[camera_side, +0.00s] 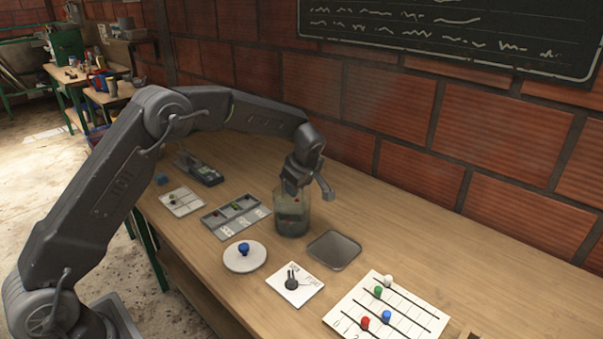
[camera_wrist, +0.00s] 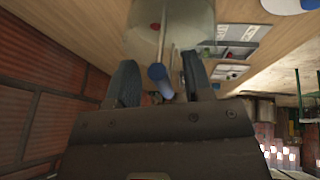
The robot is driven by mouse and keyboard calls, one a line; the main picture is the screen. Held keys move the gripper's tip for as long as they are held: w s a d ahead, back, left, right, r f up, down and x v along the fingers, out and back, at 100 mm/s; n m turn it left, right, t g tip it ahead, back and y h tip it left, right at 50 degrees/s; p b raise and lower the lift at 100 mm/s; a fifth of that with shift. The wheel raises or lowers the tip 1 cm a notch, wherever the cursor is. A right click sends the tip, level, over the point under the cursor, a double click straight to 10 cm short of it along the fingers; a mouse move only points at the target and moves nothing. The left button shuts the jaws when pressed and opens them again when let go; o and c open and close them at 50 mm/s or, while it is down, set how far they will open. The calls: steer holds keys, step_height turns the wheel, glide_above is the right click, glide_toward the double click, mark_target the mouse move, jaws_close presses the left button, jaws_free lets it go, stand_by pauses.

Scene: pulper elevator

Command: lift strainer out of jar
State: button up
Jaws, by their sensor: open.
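The glass jar (camera_side: 293,222) stands on the table with murky greenish contents in its lower part. It also shows at the top of the wrist view (camera_wrist: 185,30). My gripper (camera_side: 292,188) points down at the jar's mouth. In the wrist view my gripper (camera_wrist: 159,65) is open, with a dark finger on each side. A thin rod with a blue end (camera_wrist: 157,72), seemingly the strainer's handle, stands between the fingers, with a visible gap to each. The strainer's lower part is not clearly visible. A small red spot shows in the jar.
A square metal tray (camera_side: 334,239) lies right of the jar. A white round lid with a blue knob (camera_side: 244,262) lies in front. A grey compartment tray (camera_side: 222,222) is at left. A dial card (camera_side: 305,289) and a peg board (camera_side: 350,317) lie nearer. A brick wall stands behind.

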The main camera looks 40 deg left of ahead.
steer(key=shift+x, duration=1.1)
steer(key=shift+c, duration=0.3)
jaws_close()
steer(key=shift+r, duration=0.2)
